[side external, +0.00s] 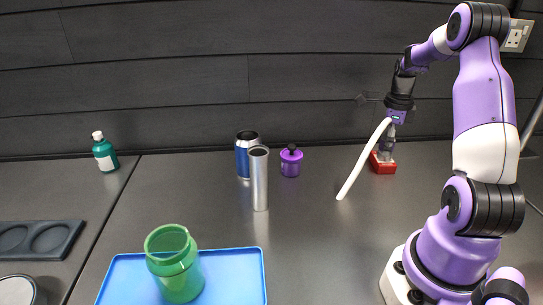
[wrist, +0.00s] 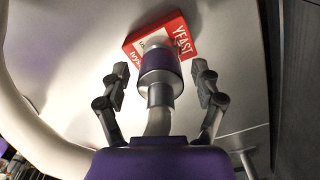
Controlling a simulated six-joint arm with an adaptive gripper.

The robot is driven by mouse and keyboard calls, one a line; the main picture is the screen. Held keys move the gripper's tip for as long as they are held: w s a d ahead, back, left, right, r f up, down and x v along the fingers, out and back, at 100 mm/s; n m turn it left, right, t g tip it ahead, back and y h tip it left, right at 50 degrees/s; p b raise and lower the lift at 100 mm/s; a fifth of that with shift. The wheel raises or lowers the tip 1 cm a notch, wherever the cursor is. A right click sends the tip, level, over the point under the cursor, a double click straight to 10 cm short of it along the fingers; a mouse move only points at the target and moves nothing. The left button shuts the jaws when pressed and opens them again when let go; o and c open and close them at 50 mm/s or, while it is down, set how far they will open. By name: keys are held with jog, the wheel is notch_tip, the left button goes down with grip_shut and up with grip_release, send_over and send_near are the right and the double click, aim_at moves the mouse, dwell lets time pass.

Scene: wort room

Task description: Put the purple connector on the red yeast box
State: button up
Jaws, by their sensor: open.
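The red yeast box (wrist: 185,37) lies flat on the dark worktop; it also shows in the side view (side external: 383,168) below my gripper. The purple connector (wrist: 161,85), a purple cylinder with metal ends, appears to stand on the box, its far end overlapping the box's face and part of the lettering. My gripper (wrist: 159,80) is open, with one finger on each side of the connector and visible gaps between. In the side view my gripper (side external: 387,148) points down just above the box; the connector is hard to make out there.
A white hose (side external: 362,160) hangs left of my gripper. Left of it are a purple jar (side external: 291,163), a blue can (side external: 243,160) and a silver cylinder (side external: 259,185). The dark wall is close behind.

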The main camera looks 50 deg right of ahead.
notch_tip(320, 180, up, 11)
jog(key=shift+r, duration=0.1)
jog(key=w+a+r+n+t+h, duration=0.1)
jog(key=w+a+r+n, duration=0.15)
jog(key=a+n, duration=0.6)
jog(key=w+a+r+n+t, duration=0.1)
jog(key=w+a+r+n, duration=0.15)
jog(key=a+n, duration=0.6)
jog(key=s+a+f+n+t, duration=0.1)
jog(key=s+a+f+n, duration=0.1)
jog(key=a+n, duration=0.5)
jog(key=s+a+f+n+t+y, duration=0.1)
jog(key=s+a+n+t, duration=0.1)
jog(key=a+n, duration=0.5)
jog(key=shift+s+f+n+t, duration=0.2)
jog(key=shift+f+n+t, duration=0.15)
jog(key=shift+n, duration=0.65)
